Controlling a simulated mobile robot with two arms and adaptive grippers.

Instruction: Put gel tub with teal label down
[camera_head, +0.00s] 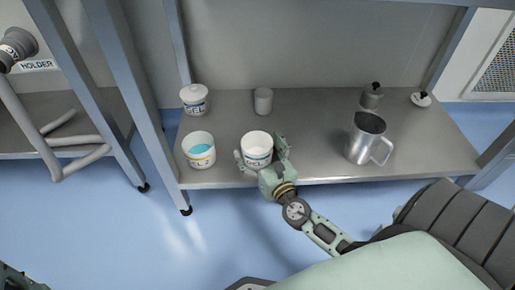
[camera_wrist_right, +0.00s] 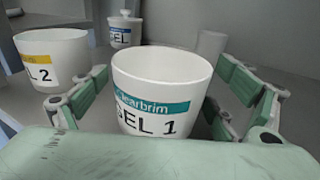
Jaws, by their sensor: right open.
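The gel tub with the teal label (camera_head: 257,142) is a white open tub marked GEL 1, upright near the front edge of the metal shelf (camera_head: 310,150). In the right wrist view the tub (camera_wrist_right: 160,90) sits between the fingers of my right gripper (camera_wrist_right: 165,105). The fingers are open, with a visible gap to the tub on the right side. In the head view my right gripper (camera_head: 262,158) reaches in from the front, around the tub. The tub's base is hidden by the gripper. A green and dark part of my left arm shows at the bottom left corner; its fingers are unclear.
A yellow-label GEL 2 tub (camera_head: 199,150) stands left of the gripper. Behind are a lidded gel tub (camera_head: 194,99) and a grey cup (camera_head: 263,101). A metal jug (camera_head: 367,138) stands right, with small black-knobbed items behind. Shelf between gripper and jug is clear.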

